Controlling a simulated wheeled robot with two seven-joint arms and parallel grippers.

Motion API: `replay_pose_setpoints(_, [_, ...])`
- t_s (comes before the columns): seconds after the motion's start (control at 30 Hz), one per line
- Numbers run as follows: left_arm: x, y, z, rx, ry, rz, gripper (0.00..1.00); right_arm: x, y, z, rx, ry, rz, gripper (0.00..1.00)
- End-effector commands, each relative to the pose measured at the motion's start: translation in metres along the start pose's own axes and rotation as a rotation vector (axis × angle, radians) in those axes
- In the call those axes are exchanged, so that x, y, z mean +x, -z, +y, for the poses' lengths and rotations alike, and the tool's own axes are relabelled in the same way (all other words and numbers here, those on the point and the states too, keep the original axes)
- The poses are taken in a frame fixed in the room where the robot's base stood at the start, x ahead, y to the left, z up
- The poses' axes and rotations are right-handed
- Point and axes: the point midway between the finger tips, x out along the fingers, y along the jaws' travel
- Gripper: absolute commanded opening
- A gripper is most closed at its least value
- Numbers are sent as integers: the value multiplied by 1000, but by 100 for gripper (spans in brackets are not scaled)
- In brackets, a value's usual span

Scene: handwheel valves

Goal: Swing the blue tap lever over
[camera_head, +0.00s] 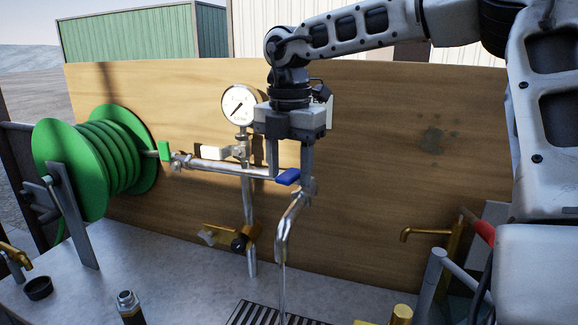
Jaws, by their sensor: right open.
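The blue tap lever (288,177) sits on top of a metal tap at the right end of a horizontal pipe. It points toward the lower left. The curved spout (290,222) hangs below, and a thin stream runs down from it. My right gripper (290,176) points down over the tap with its fingers apart. The blue lever shows between the two fingertips; I cannot tell whether either finger touches it. My left gripper is not in view.
A pressure gauge (240,105) and a white lever (214,152) are left of my right gripper. A green hose reel (100,160) stands at the left. A wooden board (400,150) rises behind. A brass tap (430,233) is at the right. A drain grate (265,315) lies below.

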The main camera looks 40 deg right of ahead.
Motion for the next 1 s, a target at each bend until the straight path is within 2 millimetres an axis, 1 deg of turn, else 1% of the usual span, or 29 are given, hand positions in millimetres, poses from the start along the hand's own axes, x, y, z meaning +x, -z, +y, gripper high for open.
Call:
replay_pose_setpoints(0.03, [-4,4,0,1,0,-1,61,-8,0,0,0,-1,-1,48])
replay_pose_setpoints(0.37, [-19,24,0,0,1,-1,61,-42,0,0,-1,-1,-1,48])
replay_pose_setpoints(0.53, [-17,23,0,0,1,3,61,-54,0,0,0,-2,-2,48])
replay_pose_setpoints(0.63, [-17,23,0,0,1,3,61,-57,0,0,0,-1,-1,48])
replay_pose_setpoints(1.0, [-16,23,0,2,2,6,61,-56,0,0,0,0,0,48])
